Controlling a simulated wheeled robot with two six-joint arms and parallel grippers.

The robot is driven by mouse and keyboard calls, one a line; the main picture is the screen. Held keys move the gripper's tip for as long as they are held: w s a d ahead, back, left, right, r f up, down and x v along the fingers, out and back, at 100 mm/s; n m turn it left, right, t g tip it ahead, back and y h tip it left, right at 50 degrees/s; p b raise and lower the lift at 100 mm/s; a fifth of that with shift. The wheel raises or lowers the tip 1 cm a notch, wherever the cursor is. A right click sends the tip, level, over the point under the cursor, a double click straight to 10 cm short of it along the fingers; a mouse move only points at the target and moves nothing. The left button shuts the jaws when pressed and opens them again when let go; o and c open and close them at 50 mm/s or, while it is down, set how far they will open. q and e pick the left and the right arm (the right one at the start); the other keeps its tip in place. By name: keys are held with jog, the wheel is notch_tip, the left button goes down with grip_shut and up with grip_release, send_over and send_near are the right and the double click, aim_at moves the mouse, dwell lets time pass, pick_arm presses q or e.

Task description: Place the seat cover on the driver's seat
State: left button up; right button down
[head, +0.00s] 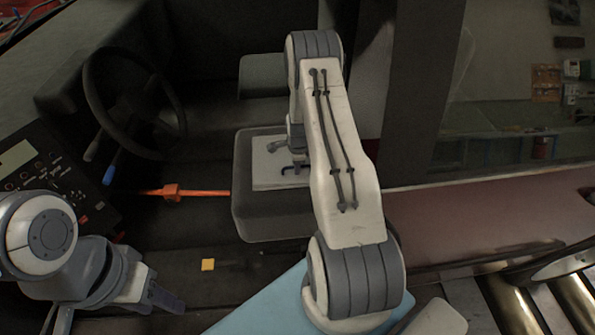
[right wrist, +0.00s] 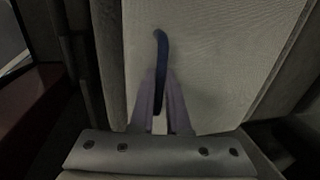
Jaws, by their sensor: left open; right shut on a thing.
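The pale seat cover (head: 268,165) lies on the cushion, partly hidden by my right arm. In the right wrist view the cover (right wrist: 220,65) fills the middle, with a dark blue handle (right wrist: 162,55) standing out from it. My right gripper (right wrist: 160,108) is shut on this handle; in the head view it is small and dark (head: 296,168). My left gripper (head: 160,297) is open and empty at the lower left, away from the seat.
A steering wheel (head: 130,100) and a control panel (head: 45,185) stand to the left. An orange buckle on a strap (head: 172,192) runs to the seat's left side. Metal rollers (head: 575,300) are at the lower right.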

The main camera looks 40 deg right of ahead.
jog(key=shift+f, duration=1.55)
jog(key=c, duration=0.9)
grip_release()
jog(key=shift+s, duration=0.1)
